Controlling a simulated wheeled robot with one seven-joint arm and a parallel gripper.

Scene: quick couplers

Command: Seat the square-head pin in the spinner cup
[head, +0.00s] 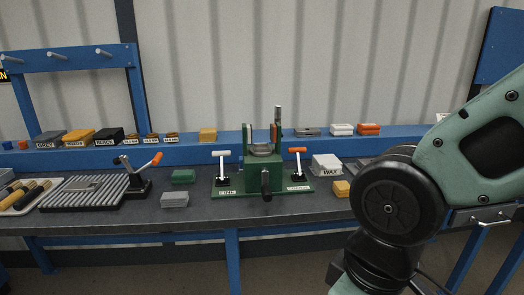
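A green fixture (264,175) stands at the middle of the bench on a green base plate. A grey round cup-like part (262,149) sits at its top between two uprights, and looks like the spinner cup. A thin dark post (278,116) rises behind it. A black handle (265,186) hangs at the front. I cannot make out the square-head pin for certain at this size. My gripper is not in view; my arm fills the right side and runs out of the bottom edge.
White-handled (222,164) and orange-handled (298,160) levers flank the fixture. A white WAX block (326,165) and a yellow block (342,188) lie right. Green (183,176) and grey (174,200) blocks, a ribbed tray (84,202) and a crank clamp (139,180) lie left.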

